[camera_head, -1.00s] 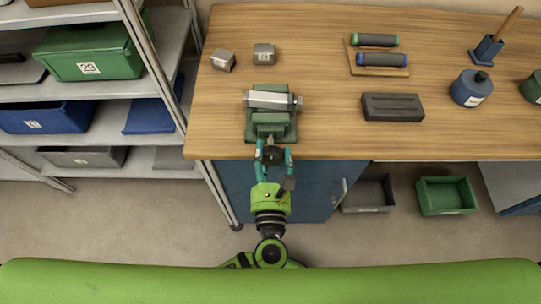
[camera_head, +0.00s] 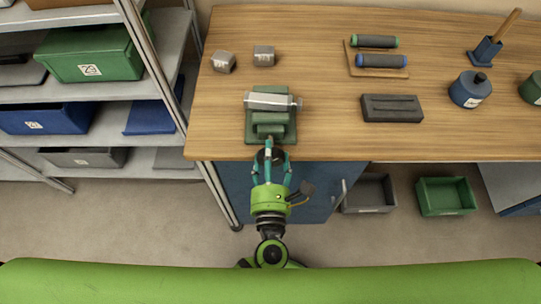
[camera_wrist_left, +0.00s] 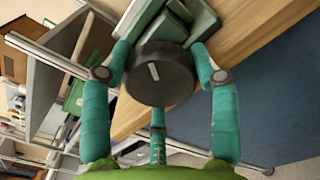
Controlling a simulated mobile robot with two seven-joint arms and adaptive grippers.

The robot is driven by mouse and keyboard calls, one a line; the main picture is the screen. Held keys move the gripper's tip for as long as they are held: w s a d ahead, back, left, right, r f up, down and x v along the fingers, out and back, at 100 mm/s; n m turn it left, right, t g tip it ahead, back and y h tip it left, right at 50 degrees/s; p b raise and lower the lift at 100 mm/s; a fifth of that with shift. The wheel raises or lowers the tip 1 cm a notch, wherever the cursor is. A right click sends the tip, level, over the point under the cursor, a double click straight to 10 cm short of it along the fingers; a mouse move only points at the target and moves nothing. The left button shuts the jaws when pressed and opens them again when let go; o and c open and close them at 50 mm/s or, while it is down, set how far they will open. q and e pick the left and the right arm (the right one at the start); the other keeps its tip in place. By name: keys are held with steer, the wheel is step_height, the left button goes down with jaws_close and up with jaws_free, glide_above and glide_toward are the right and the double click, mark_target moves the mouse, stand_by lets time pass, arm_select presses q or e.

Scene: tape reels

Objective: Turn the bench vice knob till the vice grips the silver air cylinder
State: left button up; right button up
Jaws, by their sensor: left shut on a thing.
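The green bench vice (camera_head: 289,135) stands at the front edge of the wooden bench, left of centre in the head view. The silver air cylinder (camera_head: 272,101) lies crosswise at its jaws. Whether both jaws touch it is too small to tell. My left gripper (camera_head: 270,158) is at the front of the vice, shut on the dark round knob. In the left wrist view the knob (camera_wrist_left: 160,75), with a pale mark on its face, sits between the teal fingers of the gripper (camera_wrist_left: 160,85). My right gripper is not in view.
Two small grey blocks (camera_head: 264,55) lie behind the vice. A dark grey slotted block (camera_head: 392,108) lies to its right, with bare bench between. A rack (camera_head: 165,85) with bins stands at the left. A blue cabinet (camera_head: 235,190) is below the bench edge.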

arm_select(q)
steer(key=shift+w+r, duration=0.1)
steer(key=shift+r, duration=0.15)
steer(key=o, duration=0.9)
steer(key=shift+o, duration=1.3)
steer(key=shift+f, duration=0.15)
steer(key=s, duration=1.2)
